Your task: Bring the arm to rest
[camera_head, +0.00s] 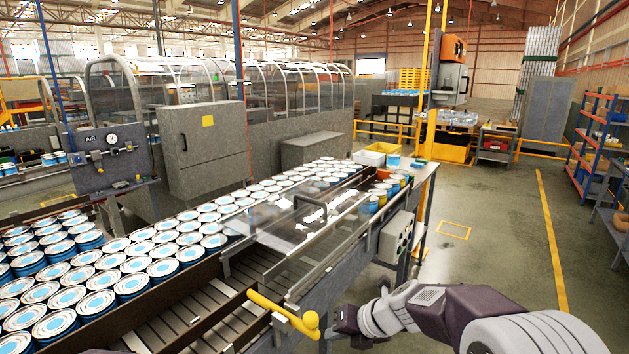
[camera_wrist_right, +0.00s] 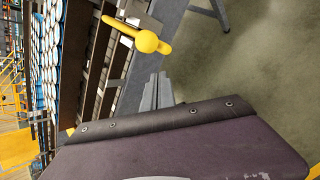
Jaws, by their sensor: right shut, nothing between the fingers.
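My right arm (camera_head: 455,305) comes in from the lower right of the head view. Its right gripper (camera_head: 328,335) is beside the conveyor's near side, just right of a yellow handle (camera_head: 285,314) with a round knob. In the right wrist view the gripper's fingers (camera_wrist_right: 158,90) are together, with nothing between them. The yellow handle (camera_wrist_right: 140,38) shows there a little beyond the fingertips, apart from them. My left gripper does not show in the head view.
Many blue-sided cans (camera_head: 135,265) stand packed on the conveyor. A clear guard (camera_head: 300,222) covers part of the line, with a grey control box (camera_head: 396,236) on its side. Open floor (camera_head: 480,260) with yellow lines lies to the right.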

